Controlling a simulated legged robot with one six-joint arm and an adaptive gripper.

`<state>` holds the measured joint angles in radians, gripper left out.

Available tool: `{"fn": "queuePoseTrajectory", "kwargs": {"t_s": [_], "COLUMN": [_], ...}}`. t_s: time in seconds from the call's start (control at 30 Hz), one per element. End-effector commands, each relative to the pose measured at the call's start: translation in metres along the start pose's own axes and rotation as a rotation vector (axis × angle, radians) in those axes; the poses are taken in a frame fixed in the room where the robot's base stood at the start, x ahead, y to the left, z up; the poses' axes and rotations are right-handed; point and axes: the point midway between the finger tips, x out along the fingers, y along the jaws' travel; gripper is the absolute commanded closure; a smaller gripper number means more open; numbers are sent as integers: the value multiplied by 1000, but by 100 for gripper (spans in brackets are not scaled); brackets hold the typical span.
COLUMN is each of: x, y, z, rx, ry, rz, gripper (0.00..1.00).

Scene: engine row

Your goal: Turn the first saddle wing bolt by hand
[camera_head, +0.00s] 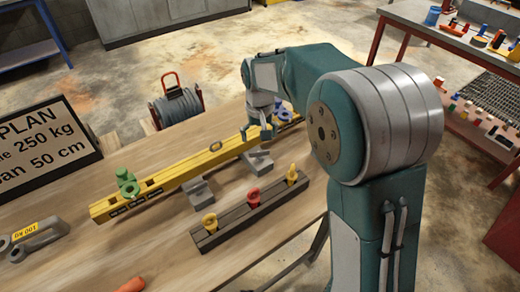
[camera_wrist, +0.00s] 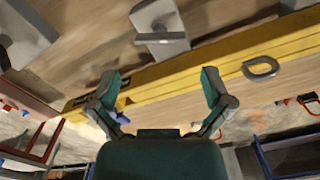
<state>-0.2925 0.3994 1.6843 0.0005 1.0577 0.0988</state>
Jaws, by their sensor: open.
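The yellow beam (camera_head: 195,165) lies across the wooden bench on grey supports. A green saddle (camera_head: 127,184) with a knob-like top sits near the beam's left end. A blue-purple part (camera_head: 283,112) shows near its right end, partly behind my arm; a purple bit also shows beside a finger in the wrist view (camera_wrist: 120,117). I cannot make out which part is the first wing bolt. My gripper (camera_head: 260,132) is over the right half of the beam. In the wrist view my gripper (camera_wrist: 162,88) is open and empty, its fingers spread over the beam (camera_wrist: 172,82).
A grey ring (camera_wrist: 261,68) stands on the beam beside the right finger in the wrist view. A dark rack (camera_head: 235,221) holds yellow and red eye bolts. A grey lifting part (camera_head: 38,238) lies at left by a load sign (camera_head: 45,140). A hose reel (camera_head: 176,104) stands behind the bench.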

Motion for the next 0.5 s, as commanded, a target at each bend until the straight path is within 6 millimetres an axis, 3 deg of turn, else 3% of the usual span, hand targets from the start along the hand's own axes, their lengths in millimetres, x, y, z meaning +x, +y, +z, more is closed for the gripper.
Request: {"fn": "queuePoseTrajectory", "kwargs": {"t_s": [0.2, 0.5], "x": [40, 60], "y": [0, 0], "z": [1, 0], "rx": [-1, -2], "ry": [-3, 0], "rz": [1, 0], "gripper": [0, 0]}}
